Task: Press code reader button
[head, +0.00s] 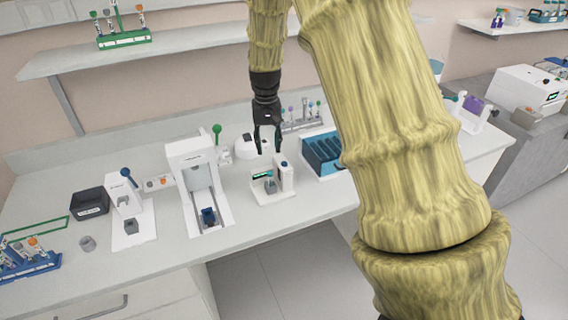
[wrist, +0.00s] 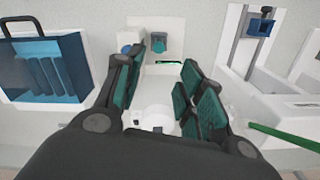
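The small white device with a green display, which I take to be the code reader (head: 272,194), stands on the bench below my gripper. It has a grey holder in front and a blue round button (head: 284,163) on top of its right post. In the wrist view the device (wrist: 172,27) is at the top centre, with the blue button (wrist: 125,49) beside the left finger and partly hidden by it. My gripper (head: 268,148) is open and empty, pointing down above and behind the device. Its teal-padded fingers (wrist: 160,76) are spread apart in the wrist view.
A tall white machine (head: 189,157) with a green-knobbed lever stands to the left. A blue slotted box (head: 322,153) stands to the right. A white rounded device (head: 246,147) and a tube rack (head: 303,124) are behind. The bench front is clear.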

